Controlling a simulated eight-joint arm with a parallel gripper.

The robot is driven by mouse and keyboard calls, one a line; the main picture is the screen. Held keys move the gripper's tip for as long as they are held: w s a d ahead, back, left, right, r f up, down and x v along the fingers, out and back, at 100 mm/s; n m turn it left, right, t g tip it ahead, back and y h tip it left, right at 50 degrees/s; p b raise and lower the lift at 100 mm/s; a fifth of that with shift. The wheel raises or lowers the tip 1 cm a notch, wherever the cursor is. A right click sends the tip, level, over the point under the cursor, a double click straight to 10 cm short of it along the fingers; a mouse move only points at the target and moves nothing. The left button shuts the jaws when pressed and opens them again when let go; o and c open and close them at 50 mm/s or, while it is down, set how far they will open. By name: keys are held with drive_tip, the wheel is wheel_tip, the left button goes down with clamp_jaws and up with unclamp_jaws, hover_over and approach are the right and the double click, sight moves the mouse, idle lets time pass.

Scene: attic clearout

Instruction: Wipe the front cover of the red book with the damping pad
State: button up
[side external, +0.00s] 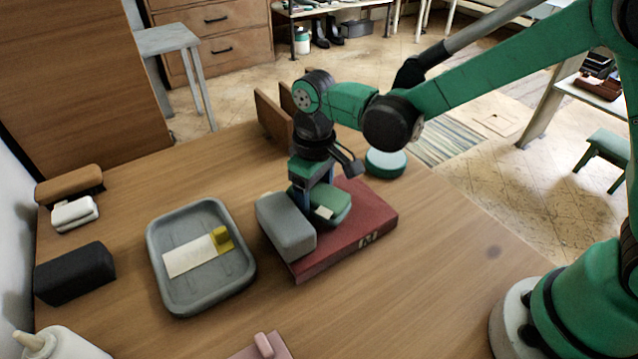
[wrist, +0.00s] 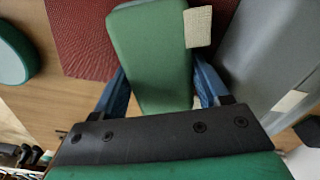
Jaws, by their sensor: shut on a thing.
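The red book (side external: 362,214) lies flat on the wooden table, its textured cover also in the wrist view (wrist: 80,40). My gripper (side external: 314,178) is over the book's left part, shut on a green block-shaped pad (side external: 333,205) with a cream tag. The wrist view shows this pad (wrist: 150,50) between my blue fingers. I cannot tell whether it touches the cover. No readable label shows whether it is the damping pad. A grey block (side external: 284,226), also with a pale tag, stands close beside it at the book's left edge; it shows in the wrist view (wrist: 262,60).
A grey tray (side external: 160,270) holding a white and yellow piece lies left of the book. A round green pad (side external: 386,163) sits behind the book. A black block (side external: 75,272), a white item and a brown one line the left side. The table's right part is clear.

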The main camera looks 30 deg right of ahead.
sight(330, 207)
drive_tip(key=shift+s, duration=0.1)
drive_tip(key=shift+s, duration=0.95)
drive_tip(key=shift+s, duration=0.1)
drive_tip(key=shift+s, duration=0.9)
drive_tip(key=shift+r, duration=0.1)
drive_tip(key=shift+r, duration=2.9)
